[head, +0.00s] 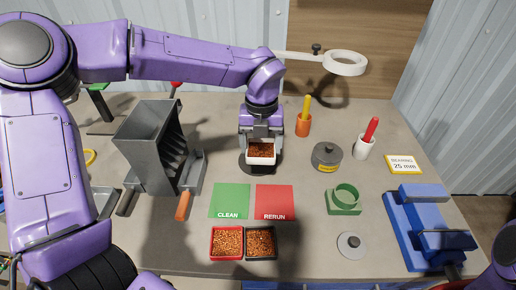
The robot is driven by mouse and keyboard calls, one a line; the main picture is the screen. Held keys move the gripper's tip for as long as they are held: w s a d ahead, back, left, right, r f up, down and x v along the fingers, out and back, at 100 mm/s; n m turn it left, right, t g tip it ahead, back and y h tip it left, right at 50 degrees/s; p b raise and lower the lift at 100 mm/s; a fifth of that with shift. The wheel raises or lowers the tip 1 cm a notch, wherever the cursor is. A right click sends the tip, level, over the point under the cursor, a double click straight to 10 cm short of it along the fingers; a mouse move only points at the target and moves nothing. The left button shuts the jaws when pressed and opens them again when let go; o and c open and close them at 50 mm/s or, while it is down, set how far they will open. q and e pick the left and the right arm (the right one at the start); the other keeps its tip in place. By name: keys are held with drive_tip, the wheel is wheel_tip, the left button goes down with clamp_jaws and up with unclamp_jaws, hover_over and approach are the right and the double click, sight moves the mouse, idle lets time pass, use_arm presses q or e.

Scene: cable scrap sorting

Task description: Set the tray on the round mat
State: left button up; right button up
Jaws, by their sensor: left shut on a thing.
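The tray (260,160) is small and white with reddish-brown scrap in it. My left gripper (261,141) is shut on the tray from behind, fingers pointing down. The round mat (257,172) is a dark disc on the table, directly under the tray in the head view. The tray and gripper hide most of the mat. I cannot tell whether the tray touches the mat or is just above it. The tray looks level. My right gripper is out of view.
Green (231,199) and red (274,200) cards lie in front of the mat. Two scrap-filled trays, red (226,257) and black (261,257), are nearer. A grey sorter (150,145) stands left. A dark round weight (327,157) and orange cup (303,125) stand right.

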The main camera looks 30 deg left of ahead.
sight(258, 143)
use_arm(q)
drive_tip(key=w+a+f, duration=0.1)
drive_tip(key=w+f, duration=0.1)
drive_tip(key=w+a+f+p, duration=0.1)
drive_tip(key=w+f, duration=0.1)
drive_tip(key=w+a+f+p, duration=0.1)
drive_tip(key=a+f, duration=0.1)
drive_tip(key=shift+w+f, duration=0.3)
drive_tip(key=shift+w, duration=0.1)
wheel_tip(258, 143, down, 3)
drive_tip(key=shift+r, duration=0.15)
drive_tip(key=shift+f, duration=0.3)
drive_tip(key=shift+f, duration=0.1)
drive_tip(key=o, duration=1.1)
drive_tip(key=shift+c, duration=0.2)
drive_tip(key=shift+r+p, duration=0.3)
drive_tip(key=shift+p, duration=0.05)
wheel_tip(258, 143, up, 12)
drive_tip(key=b, duration=0.2)
drive_tip(key=shift+f, duration=0.15)
